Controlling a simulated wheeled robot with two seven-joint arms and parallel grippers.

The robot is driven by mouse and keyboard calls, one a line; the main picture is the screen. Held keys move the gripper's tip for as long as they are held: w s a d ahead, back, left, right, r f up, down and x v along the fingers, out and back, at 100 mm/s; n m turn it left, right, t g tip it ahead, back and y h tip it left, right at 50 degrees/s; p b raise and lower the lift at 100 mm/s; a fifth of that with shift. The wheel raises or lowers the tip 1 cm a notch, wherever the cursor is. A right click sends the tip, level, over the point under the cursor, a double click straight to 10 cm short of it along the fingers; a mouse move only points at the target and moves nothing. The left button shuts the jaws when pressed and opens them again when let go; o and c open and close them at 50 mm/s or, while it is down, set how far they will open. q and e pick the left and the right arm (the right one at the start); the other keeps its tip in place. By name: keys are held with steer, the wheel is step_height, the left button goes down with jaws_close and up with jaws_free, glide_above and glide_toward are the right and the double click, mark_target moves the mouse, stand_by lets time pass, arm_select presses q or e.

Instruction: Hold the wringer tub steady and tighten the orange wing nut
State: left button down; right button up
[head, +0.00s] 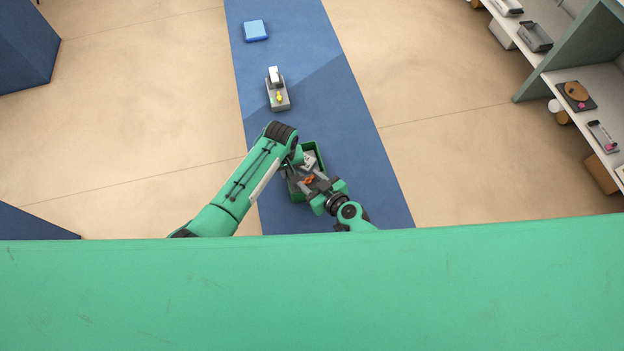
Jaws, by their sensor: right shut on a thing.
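The green wringer tub (320,151) stands on the blue floor strip, partly hidden by both my arms. A grey part shows inside it. The orange wing nut (309,180) shows as a small orange spot at the tub's near part. My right gripper (310,183) reaches in from the right and is shut on the orange wing nut. My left gripper (292,167) is at the tub's left side, mostly hidden under my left arm. I cannot tell whether its fingers touch the tub or how far they are open.
Shelves (560,72) with several items line the right. Blue blocks stand at the left. The beige floor is mostly clear.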

steer(key=shift+s+a+m+t+h, duration=0.1)
steer(key=shift+m+t+h, duration=0.25)
steer(key=shift+m+h, duration=0.2)
steer(key=shift+s+a+m+t+h, duration=0.1)
steer(key=shift+m+t+h, duration=0.3)
steer(key=shift+m, duration=0.25)
steer(key=o, duration=1)
steer(key=v, duration=1.2)
steer(key=shift+a+r, duration=0.1)
